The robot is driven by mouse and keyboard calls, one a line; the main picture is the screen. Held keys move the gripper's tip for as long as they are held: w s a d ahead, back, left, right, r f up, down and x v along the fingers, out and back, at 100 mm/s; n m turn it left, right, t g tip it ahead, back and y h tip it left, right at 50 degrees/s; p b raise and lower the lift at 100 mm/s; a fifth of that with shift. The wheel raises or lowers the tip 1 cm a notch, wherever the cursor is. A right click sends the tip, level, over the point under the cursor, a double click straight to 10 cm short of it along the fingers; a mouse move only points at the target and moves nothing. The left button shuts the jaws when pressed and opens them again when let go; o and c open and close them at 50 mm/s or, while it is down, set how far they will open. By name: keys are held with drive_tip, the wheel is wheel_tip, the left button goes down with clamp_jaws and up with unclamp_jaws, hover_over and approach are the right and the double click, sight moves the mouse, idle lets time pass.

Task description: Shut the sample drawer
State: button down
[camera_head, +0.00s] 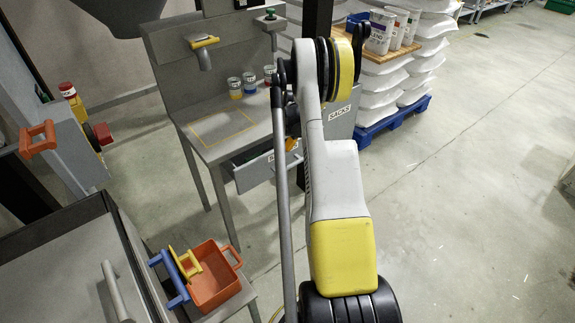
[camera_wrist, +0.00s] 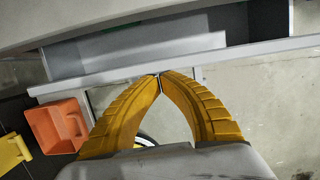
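The sample drawer (camera_head: 252,175) is a grey drawer under the grey workbench, pulled partly out, with a label on its front partly hidden by my arm. In the wrist view the drawer's front edge (camera_wrist: 235,51) runs across the picture, with its grey interior open behind it. My gripper (camera_wrist: 160,76) has its two yellow fingers meeting at the tips, with nothing visible between them. The fingertips overlap the drawer's front edge in this view; I cannot tell whether they touch it. In the head view a bit of the yellow gripper (camera_head: 291,143) shows by the drawer front.
The workbench top (camera_head: 205,140) holds several small jars. Sacks on a blue pallet (camera_head: 392,122) stand behind right. The floor at right is clear.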

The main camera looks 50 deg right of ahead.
drive_tip(key=shift+w+d, duration=0.55)
drive_tip(key=shift+w, duration=0.15)
drive_tip(key=shift+f, duration=0.1)
drive_tip(key=d+v, duration=0.1)
drive_tip(key=v, duration=1)
drive_tip(key=p, duration=0.1)
hover_over(286, 170)
wheel_tip(286, 170, down, 11)
drive_tip(key=shift+d+f, duration=0.1)
drive_tip(key=shift+w+d+r+b, duration=0.1)
drive_tip(key=shift+w+d+b, duration=0.1)
drive_tip(key=shift+w, duration=0.45)
drive_tip(key=shift+w+d+r+b, duration=0.1)
drive_tip(key=shift+w+b, duration=0.1)
drive_tip(key=shift+w, duration=0.45)
drive_tip(key=shift+w+d+r+b, duration=0.1)
drive_tip(key=shift+w+d+b, duration=0.1)
drive_tip(key=shift+w, duration=0.45)
